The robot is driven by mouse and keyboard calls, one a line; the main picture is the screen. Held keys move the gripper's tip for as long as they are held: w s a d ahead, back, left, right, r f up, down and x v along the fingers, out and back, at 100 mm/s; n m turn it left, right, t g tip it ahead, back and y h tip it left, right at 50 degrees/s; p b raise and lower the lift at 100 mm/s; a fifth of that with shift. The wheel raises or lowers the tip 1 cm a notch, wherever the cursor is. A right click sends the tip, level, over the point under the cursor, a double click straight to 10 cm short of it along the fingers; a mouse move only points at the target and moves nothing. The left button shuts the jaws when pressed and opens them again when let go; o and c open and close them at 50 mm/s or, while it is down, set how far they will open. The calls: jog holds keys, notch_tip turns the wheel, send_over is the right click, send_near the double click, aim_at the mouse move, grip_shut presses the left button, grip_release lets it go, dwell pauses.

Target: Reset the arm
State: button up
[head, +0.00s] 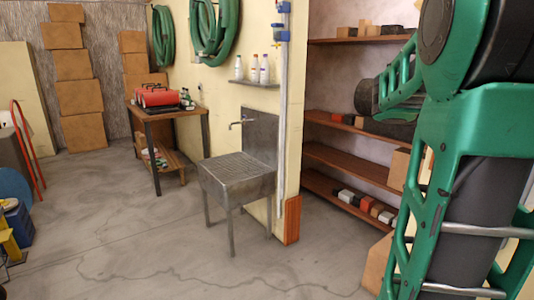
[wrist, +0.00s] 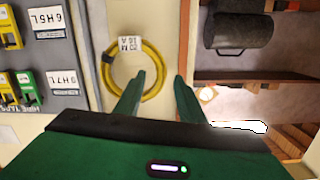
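My arm (head: 484,120), green and black, is raised and bent along the right side of the head view. My gripper (wrist: 161,76) shows in the wrist view as two green fingers with a clear gap between the tips. It is open and I see nothing held. A coiled yellow hose or cable (wrist: 151,44) with a white tag hangs on the wall beyond the fingertips. I cannot tell how far off it is. The fingers cannot be made out in the head view.
A panel with labels and green and yellow parts (wrist: 29,87) is left in the wrist view. Wooden shelves (head: 345,159) stand behind my arm. A metal sink (head: 238,177) and a wooden table (head: 150,117) stand against the wall. The floor (head: 130,230) in front is clear.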

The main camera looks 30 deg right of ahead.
jog(key=w+a+f+n+t+y, duration=0.1)
jog(key=a+f+n+y, duration=0.65)
jog(key=a+f, duration=1.2)
jog(key=s+a+f+n+g+y, duration=0.1)
jog(key=s+a+f+y, duration=0.2)
jog(key=a, duration=0.4)
jog(key=s+a+f+n+g+y, duration=0.1)
jog(key=s+a+f+n+y, duration=0.1)
jog(key=a, duration=0.5)
jog(key=s+a+f+n+g+y, duration=0.1)
jog(key=s+a+f+y, duration=0.3)
jog(key=a+f, duration=0.2)
jog(key=shift+s+a, duration=0.3)
jog(key=shift+a, duration=0.2)
jog(key=shift+n+y, duration=0.25)
jog(key=shift+c, duration=0.6)
jog(key=shift+a, duration=0.1)
